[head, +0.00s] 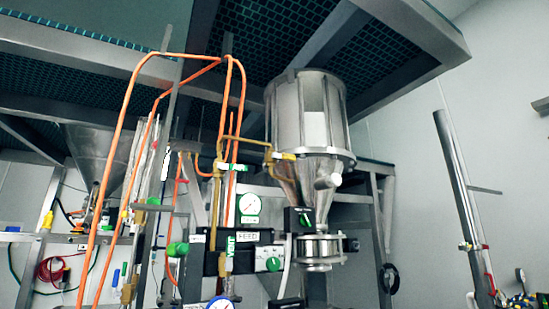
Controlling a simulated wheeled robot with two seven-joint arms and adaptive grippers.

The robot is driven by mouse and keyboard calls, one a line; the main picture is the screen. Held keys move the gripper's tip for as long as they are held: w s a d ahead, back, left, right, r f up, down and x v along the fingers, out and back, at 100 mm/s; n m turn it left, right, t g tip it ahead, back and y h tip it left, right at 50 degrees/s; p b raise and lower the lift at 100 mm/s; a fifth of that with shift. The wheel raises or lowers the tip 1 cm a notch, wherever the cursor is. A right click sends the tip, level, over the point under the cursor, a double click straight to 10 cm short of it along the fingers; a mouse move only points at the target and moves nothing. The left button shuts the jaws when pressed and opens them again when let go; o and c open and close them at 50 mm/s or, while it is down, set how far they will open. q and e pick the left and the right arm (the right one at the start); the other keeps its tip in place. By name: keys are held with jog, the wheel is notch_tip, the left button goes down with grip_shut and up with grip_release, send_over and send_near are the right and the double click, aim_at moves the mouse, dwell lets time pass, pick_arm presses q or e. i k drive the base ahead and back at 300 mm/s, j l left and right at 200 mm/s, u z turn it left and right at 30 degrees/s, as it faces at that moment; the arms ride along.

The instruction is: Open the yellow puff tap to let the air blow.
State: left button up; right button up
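A yellow fitting (284,156) sits at the left side of the steel hopper's flange, at the end of a thin yellow-brown pipe. It may be the puff tap, but it is too small to tell whether it is open or shut. The steel hopper (287,112) hangs under the platform and narrows to a cone. Neither of my grippers is in view.
Orange hoses (116,160) loop up left of the hopper. A slanted grey post (460,190) stands at right before the pale wall.

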aim_at(284, 156)
jog(key=i+l+u, duration=0.7)
jog(key=l+u, duration=0.25)
jog(key=l, duration=0.25)
jog(key=i+l+u, duration=0.2)
jog(key=l+u, duration=0.25)
jog(key=l, duration=0.25)
jog(key=l+u, duration=0.45)
jog(key=l, duration=0.35)
jog(key=l+u, duration=0.5)
jog(key=l, duration=0.3)
jog(key=k+l+u, duration=0.25)
jog(key=l+u, duration=0.2)
jog(key=l, duration=0.25)
